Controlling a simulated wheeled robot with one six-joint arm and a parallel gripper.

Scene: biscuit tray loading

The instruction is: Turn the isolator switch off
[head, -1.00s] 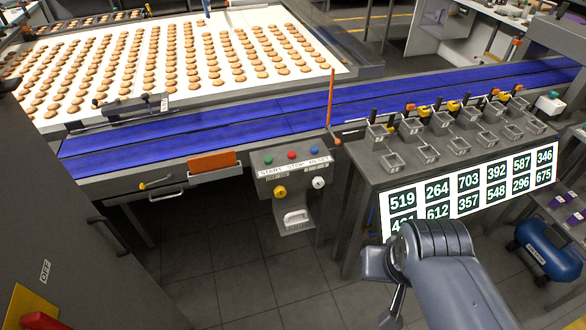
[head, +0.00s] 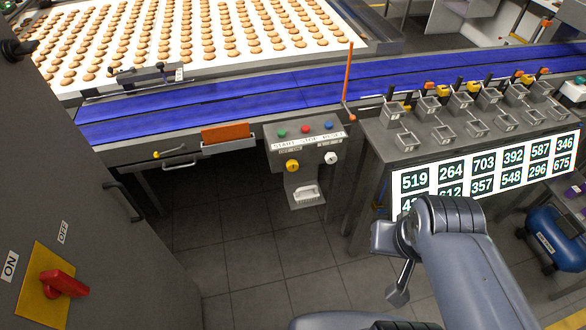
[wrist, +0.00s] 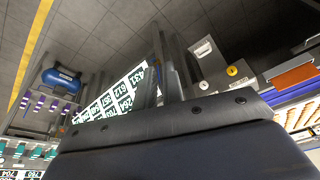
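The isolator switch is a red handle (head: 66,284) on a yellow plate (head: 38,300), on the side of a dark grey cabinet (head: 70,150) at the lower left of the head view. An ON label (head: 10,266) is left of the plate and an OFF label (head: 63,232) is above it. The handle slants, its free end toward the lower right; I cannot tell which label it is set to. My arm's end, with a dark narrow part of my gripper (head: 399,284), is at the lower right, far from the switch. Its fingers are not clear.
A control box (head: 303,150) with buttons and knobs hangs at the blue conveyor (head: 300,85). A weigher bench (head: 375,140) with number displays is behind my arm. A blue compressor (head: 552,240) stands at right. Open tiled floor (head: 250,255) lies between cabinet and arm.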

